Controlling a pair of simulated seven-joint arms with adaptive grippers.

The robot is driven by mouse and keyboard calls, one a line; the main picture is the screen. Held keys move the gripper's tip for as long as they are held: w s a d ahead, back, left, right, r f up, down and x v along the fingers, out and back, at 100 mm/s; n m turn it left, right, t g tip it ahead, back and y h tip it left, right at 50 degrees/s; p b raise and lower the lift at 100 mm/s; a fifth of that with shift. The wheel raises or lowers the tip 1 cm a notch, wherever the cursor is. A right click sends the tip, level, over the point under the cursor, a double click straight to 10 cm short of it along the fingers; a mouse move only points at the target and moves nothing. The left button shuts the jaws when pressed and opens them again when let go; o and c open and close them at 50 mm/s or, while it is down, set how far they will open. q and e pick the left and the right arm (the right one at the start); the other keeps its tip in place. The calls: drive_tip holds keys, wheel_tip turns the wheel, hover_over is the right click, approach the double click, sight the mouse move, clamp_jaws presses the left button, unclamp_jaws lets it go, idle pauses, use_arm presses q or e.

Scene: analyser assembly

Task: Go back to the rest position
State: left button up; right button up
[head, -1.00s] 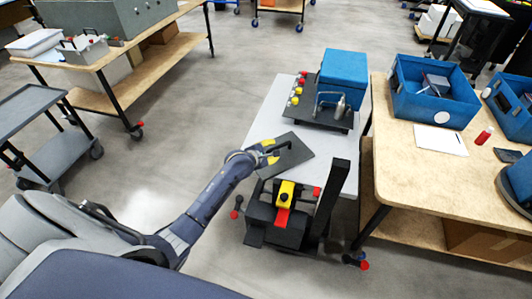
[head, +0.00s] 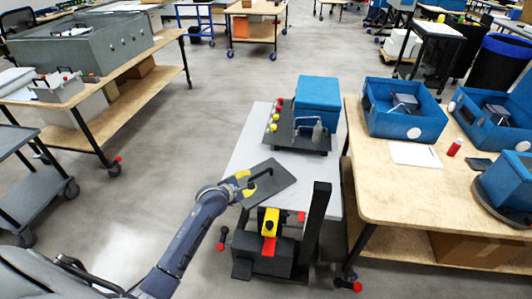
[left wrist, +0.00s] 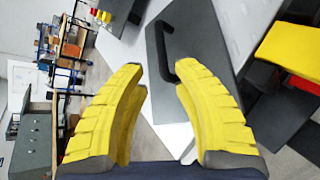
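My left gripper (head: 241,186) is over the near left part of the white table (head: 247,145). In the left wrist view its yellow fingers (left wrist: 162,92) are apart with nothing between them. A dark flat plate with a black handle (head: 273,184) lies on the table just beyond the fingertips. The handle also shows in the left wrist view (left wrist: 158,48), ahead of the fingers, and I see no grip on it. My right gripper does not show in either view.
A blue box (head: 318,92) and a dark board with red and yellow knobs (head: 290,138) stand at the table's far end. A black device with a yellow and red part (head: 269,228) is at the near end. A wooden bench (head: 440,185) with blue bins is at right. Open floor lies left.

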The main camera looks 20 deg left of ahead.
use_arm(q)
drive_tip(key=s+d+f+m+g+y, duration=0.1)
drive_tip(key=s+d+f+m, duration=0.1)
drive_tip(key=s+m, duration=0.7)
drive_tip(key=s+d+f+m+g+y, duration=0.1)
drive_tip(key=s+d+f+m+g, duration=0.1)
drive_tip(key=s+m, duration=0.7)
drive_tip(key=s+a+r+m+g+y, duration=0.1)
drive_tip(key=s+a+r+m+y, duration=0.15)
drive_tip(key=s+m, duration=0.55)
drive_tip(key=s+a+r+m+g+y, duration=0.1)
drive_tip(key=s+r+m+y, duration=0.15)
drive_tip(key=s+m, duration=0.55)
drive_tip(key=s+d+f+n+g+h, duration=0.1)
drive_tip(key=s+d+f, duration=0.1)
drive_tip(key=f, duration=0.9)
drive_tip(key=s+d+f+n+g+h, duration=0.1)
drive_tip(key=s+d+f+h, duration=0.1)
drive_tip(key=f, duration=0.9)
drive_tip(key=s+d+f+n+g+h, duration=0.1)
drive_tip(key=s+d+f, duration=0.1)
drive_tip(key=f, duration=0.8)
drive_tip(key=s+f+n+g+h, duration=0.1)
drive_tip(key=s+f+n+g, duration=0.1)
drive_tip(key=s+f, duration=1.6)
drive_tip(key=shift+s+a+f+n+g, duration=0.15)
drive_tip(key=shift+s+f+n+g, duration=0.2)
drive_tip(key=shift+s, duration=0.65)
